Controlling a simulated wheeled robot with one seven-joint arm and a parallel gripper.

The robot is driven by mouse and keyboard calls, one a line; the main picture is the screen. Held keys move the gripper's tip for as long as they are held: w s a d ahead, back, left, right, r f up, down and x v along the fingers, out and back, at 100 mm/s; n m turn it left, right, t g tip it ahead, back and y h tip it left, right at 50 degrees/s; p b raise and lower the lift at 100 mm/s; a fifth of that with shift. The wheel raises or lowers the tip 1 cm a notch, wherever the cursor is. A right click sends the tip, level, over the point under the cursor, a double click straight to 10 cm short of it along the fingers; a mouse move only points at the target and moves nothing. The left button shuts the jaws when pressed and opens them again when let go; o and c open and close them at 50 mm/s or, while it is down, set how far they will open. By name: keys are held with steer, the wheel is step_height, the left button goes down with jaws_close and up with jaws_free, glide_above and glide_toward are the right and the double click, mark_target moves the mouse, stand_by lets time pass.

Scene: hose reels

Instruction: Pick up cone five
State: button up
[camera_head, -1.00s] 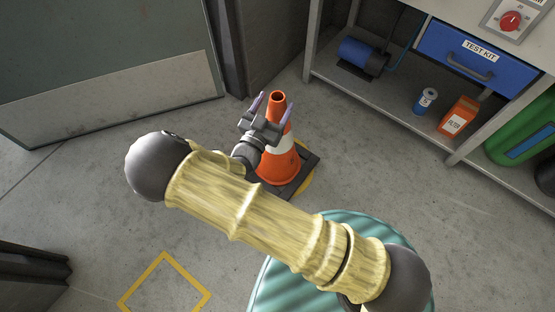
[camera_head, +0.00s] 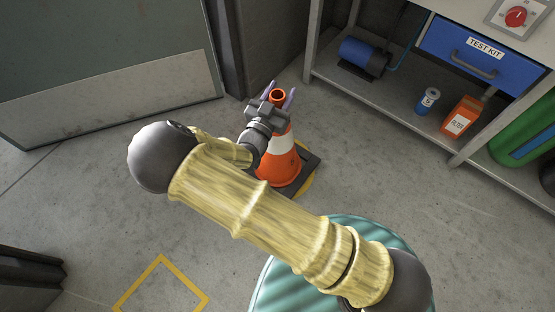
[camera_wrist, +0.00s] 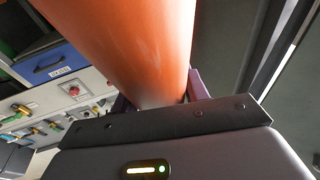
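An orange traffic cone (camera_head: 280,170) with a white band and dark square base stands upright on the floor, partly over a yellow floor marking. No number shows on the part I can see. My gripper (camera_head: 279,96) is at the cone's top, with its two purple fingers apart on either side of the orange tip. In the wrist view the orange cone (camera_wrist: 135,45) fills the space in front of the gripper (camera_wrist: 155,98), between the fingers. I see no clear contact of both fingers with the cone.
A workbench shelf (camera_head: 400,105) stands at the upper right, with a blue motor, a small can (camera_head: 429,100) and an orange bottle (camera_head: 461,117). A grey door (camera_head: 110,100) is at the left. A yellow floor square (camera_head: 163,285) lies on bare floor.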

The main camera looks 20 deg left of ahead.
jaws_close()
steer(key=shift+r, duration=0.1)
step_height(320, 180, up, 10)
steer(key=p, duration=0.6)
steer(key=shift+w, duration=0.1)
stand_by(0.5)
